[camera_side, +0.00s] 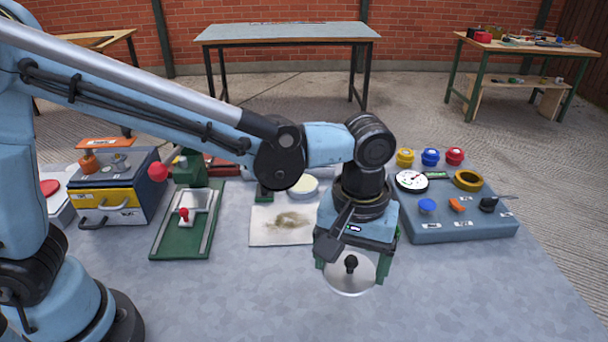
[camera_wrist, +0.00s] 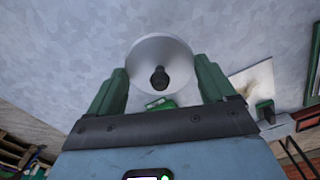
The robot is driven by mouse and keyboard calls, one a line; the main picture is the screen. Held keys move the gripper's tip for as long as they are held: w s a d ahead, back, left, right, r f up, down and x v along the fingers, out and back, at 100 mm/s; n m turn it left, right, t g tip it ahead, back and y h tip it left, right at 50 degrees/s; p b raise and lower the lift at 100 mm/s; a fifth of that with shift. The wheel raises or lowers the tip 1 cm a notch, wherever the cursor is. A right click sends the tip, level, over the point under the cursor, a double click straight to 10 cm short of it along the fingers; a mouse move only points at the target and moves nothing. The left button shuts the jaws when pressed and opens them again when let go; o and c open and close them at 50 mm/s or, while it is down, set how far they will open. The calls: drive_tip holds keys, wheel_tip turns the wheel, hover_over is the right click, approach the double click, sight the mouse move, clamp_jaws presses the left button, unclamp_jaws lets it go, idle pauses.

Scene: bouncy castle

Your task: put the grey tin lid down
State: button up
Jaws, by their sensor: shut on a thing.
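The grey tin lid (camera_side: 346,279) is a round, shiny disc with a black knob at its middle. It is held below my gripper (camera_side: 350,264) at the front of the grey table. In the wrist view the lid (camera_wrist: 178,52) lies between the two green fingers of my gripper (camera_wrist: 160,88), knob facing the camera. My gripper is shut on the lid. The exact contact of the fingers is partly hidden. I cannot tell whether the lid touches the table or hangs just above it.
A grey-blue panel (camera_side: 455,232) with coloured knobs and a gauge stands to the right. Behind my gripper lies a stained white sheet (camera_side: 283,236). A green slide fixture (camera_side: 170,240) and a drawer box (camera_side: 112,190) stand to the left. The table front (camera_side: 240,295) is clear.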

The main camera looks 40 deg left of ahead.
drive_tip(key=w+a+f, duration=0.1)
drive_tip(key=w, duration=0.1)
drive_tip(key=w+a+f, duration=0.3)
drive_tip(key=w+f, duration=0.1)
drive_tip(key=w, duration=0.1)
drive_tip(key=shift+a, duration=0.25)
drive_tip(key=shift+f, duration=1.95)
drive_tip(key=shift+f, duration=0.15)
drive_tip(key=o, duration=0.8)
drive_tip(key=shift+o, duration=0.2)
